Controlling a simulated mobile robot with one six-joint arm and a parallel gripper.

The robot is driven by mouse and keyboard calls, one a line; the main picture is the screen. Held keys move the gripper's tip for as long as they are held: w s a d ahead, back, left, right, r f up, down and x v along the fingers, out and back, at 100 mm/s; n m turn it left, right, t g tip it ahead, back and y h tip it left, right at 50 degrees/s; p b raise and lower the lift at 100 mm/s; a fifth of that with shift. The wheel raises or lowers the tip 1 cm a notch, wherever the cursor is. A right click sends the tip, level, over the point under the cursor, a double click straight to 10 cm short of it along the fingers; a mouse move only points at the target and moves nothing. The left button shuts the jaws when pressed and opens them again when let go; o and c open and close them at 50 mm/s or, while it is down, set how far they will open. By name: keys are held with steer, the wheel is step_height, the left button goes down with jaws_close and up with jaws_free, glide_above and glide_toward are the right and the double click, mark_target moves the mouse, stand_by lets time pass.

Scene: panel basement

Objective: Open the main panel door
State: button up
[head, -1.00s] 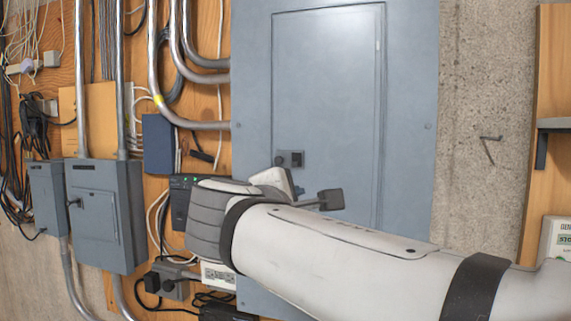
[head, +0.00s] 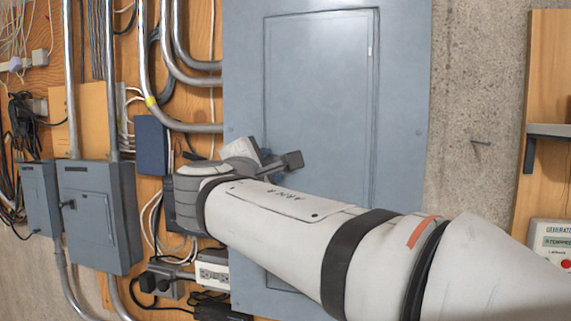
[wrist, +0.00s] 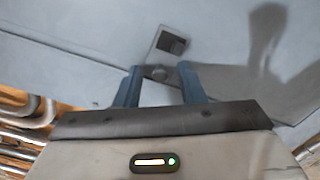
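The main panel door (head: 318,110) is a tall grey-blue door set in a larger grey panel box. It looks shut and flush with its frame. In the head view my arm hides the latch.
Smaller grey boxes (head: 98,215) and metal conduits (head: 112,80) are left of the panel. A white outlet box (head: 212,270) sits below my wrist. Bare concrete (head: 478,80) and a wooden shelf unit (head: 550,85) are at right.

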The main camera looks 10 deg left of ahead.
steer(key=shift+c, duration=0.2)
jaws_close()
stand_by(0.4)
